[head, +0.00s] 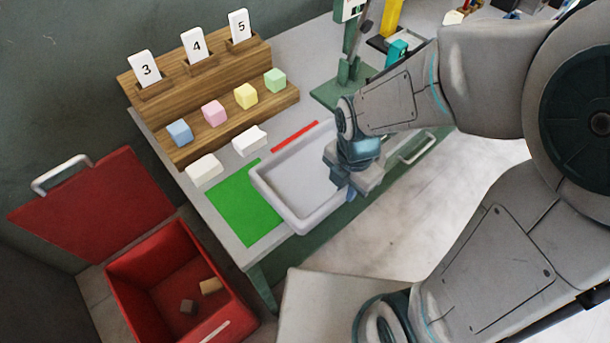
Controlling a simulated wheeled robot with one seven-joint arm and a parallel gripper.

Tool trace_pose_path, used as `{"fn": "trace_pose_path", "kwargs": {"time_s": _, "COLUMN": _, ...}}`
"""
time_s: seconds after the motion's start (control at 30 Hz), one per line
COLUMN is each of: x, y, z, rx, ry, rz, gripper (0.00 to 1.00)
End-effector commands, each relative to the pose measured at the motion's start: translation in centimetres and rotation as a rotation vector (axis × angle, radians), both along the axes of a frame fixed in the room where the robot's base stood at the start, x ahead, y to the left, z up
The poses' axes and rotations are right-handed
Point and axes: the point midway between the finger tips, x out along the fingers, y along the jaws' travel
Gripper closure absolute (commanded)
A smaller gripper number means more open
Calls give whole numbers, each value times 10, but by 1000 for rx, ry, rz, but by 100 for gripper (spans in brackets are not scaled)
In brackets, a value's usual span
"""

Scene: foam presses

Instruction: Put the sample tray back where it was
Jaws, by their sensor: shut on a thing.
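The sample tray (270,189) is a pale, shallow, empty rectangular tray at the front of the grey table. It overlaps the right edge of a green rectangle (240,212) on the table top. My gripper (347,190) is at the tray's right wall and is shut on it. My gripper and wrist hide part of that right wall. I cannot tell whether the tray rests on the table or is held just above it.
A wooden stepped rack (205,95) holds cards 3, 4, 5 and several coloured cubes. Two white blocks (205,168) and a red strip (294,137) lie near the tray. An open red bin (170,262) holds two small blocks. A green press (348,82) stands behind my wrist.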

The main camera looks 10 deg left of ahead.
Motion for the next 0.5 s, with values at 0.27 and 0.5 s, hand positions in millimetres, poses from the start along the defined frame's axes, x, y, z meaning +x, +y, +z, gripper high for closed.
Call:
{"fn": "trace_pose_path", "kwargs": {"time_s": 0.27, "x": 24, "y": 34, "z": -25, "rx": -2, "ry": 4, "rz": -2, "gripper": 100}}
{"fn": "trace_pose_path", "kwargs": {"time_s": 0.5, "x": 43, "y": 64, "z": -46, "rx": -2, "ry": 1, "rz": -1, "gripper": 100}}
